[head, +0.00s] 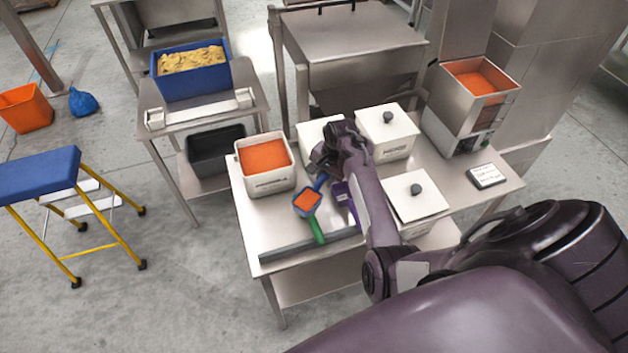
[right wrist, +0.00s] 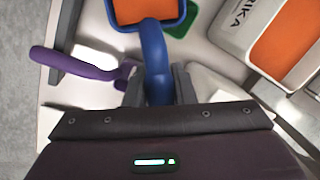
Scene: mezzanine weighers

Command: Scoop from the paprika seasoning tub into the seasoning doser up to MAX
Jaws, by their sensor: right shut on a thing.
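The paprika seasoning tub (head: 267,186) is a white open box of orange powder at the table's left; its "…RIKA" label shows in the right wrist view (right wrist: 236,22). My right gripper (head: 322,172) is shut on the handle of a blue scoop (head: 299,211), just right of the tub. The scoop (right wrist: 153,52) holds orange powder and is above the table. The seasoning doser (head: 452,108) is a steel machine at the table's far right, its open hopper holding orange powder. I cannot make out a MAX mark. My left gripper is out of view.
A green scoop (head: 317,231) lies below the blue one; a purple scoop (right wrist: 75,63) lies beside it. The table's front left is mostly clear.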

